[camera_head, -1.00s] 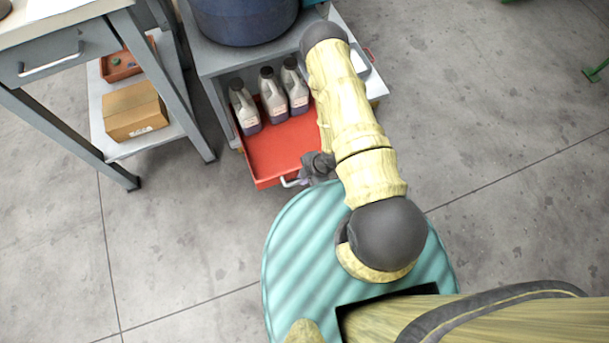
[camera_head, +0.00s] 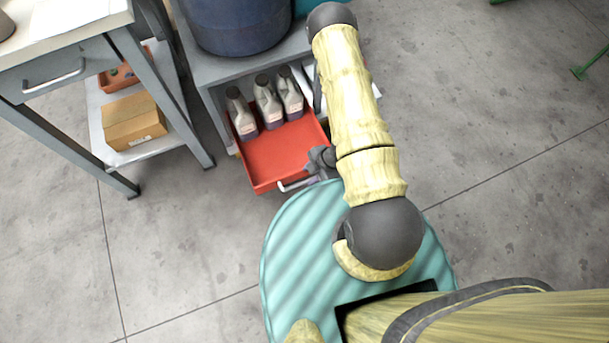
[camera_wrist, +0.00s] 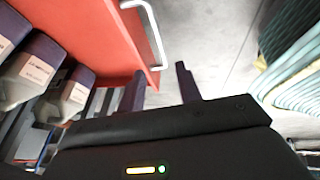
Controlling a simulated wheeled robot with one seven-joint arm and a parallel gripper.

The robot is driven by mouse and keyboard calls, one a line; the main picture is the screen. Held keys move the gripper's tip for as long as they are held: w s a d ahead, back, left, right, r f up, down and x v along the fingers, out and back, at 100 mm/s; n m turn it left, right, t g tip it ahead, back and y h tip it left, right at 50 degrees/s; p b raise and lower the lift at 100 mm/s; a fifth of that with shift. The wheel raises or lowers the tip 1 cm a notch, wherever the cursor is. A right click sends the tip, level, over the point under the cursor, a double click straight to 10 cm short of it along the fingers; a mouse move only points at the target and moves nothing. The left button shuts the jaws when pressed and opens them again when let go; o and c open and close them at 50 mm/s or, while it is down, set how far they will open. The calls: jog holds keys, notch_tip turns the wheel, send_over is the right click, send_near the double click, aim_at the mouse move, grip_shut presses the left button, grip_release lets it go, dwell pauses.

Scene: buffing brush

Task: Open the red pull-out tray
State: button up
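The red pull-out tray (camera_head: 280,153) stands well out from the grey cabinet. Several grey bottles with purple lower parts stand at its back. Its pale bar handle (camera_head: 297,184) is on the front face; the handle also shows in the wrist view (camera_wrist: 153,35). My gripper (camera_head: 320,160) is at the tray's right front corner, partly hidden by my arm. In the wrist view my two dark fingers (camera_wrist: 161,90) are apart with nothing between them. The handle lies just beyond the fingertips, apart from them.
A blue drum (camera_head: 238,25) stands on the cabinet top (camera_head: 198,55). To the left is a grey workbench with a drawer (camera_head: 55,75); its lower shelf bears a cardboard box (camera_head: 133,120) and an orange bin (camera_head: 118,78). The floor (camera_head: 200,235) in front of the tray is open.

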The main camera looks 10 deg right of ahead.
jog(key=p+v, duration=0.2)
jog(key=v, duration=0.7)
jog(key=shift+p, duration=0.35)
jog(key=shift+w, duration=0.1)
jog(key=w+d+r+m+t+h, duration=0.1)
jog(key=w+r+m+h, duration=0.2)
jog(key=r, duration=0.4)
jog(key=w+d+r+m, duration=0.1)
jog(key=w+r+m, duration=0.1)
jog(key=r+m, duration=0.3)
jog(key=w+d+r+m+t+h, duration=0.1)
jog(key=w+d+r+m+h, duration=0.15)
jog(key=r, duration=0.55)
jog(key=s+a+r+m+p, duration=0.1)
jog(key=s+a+r+m, duration=0.3)
jog(key=r, duration=0.4)
jog(key=s+a+r+m, duration=0.1)
jog(key=s+r+m, duration=0.2)
jog(key=r+m, duration=0.4)
notch_tip(320, 180, up, 34)
jog(key=n+p, duration=0.1)
jog(key=p, duration=3.2)
jog(key=shift+g+y+p, duration=0.3)
jog(key=shift+g+y, duration=0.05)
jog(key=shift+g, duration=0.05)
